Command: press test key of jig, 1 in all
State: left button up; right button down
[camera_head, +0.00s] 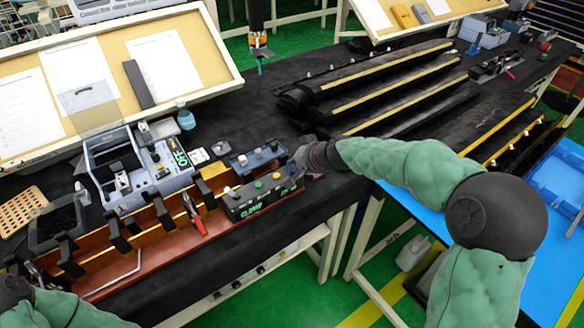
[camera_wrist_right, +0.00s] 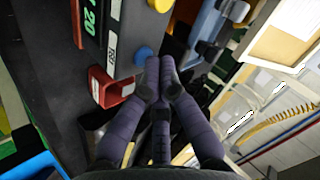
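A dark jig box (camera_head: 262,195) with green "CLAMP" lettering and several coloured buttons stands at the right end of the brown trim rail. I cannot read which button is the test key. My right gripper (camera_head: 302,160) is at the box's right end, its fingers together and empty. In the right wrist view its fingertips (camera_wrist_right: 159,66) are beside the blue button; contact is unclear. My left gripper is out of view; only part of that arm shows.
Black clips and a red-handled tool (camera_head: 194,212) sit along the rail (camera_head: 120,262). Long black trims (camera_head: 385,85) lie at the back right. A blue surface (camera_head: 545,240) is at the right.

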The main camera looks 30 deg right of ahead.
aim_at(295, 170)
jog(key=shift+r, duration=0.1)
jog(key=shift+r+p, duration=0.7)
jog(key=shift+r, duration=0.05)
notch_tip(295, 170, up, 5)
jog(key=p, duration=0.4)
dwell(0.3)
dwell(0.8)
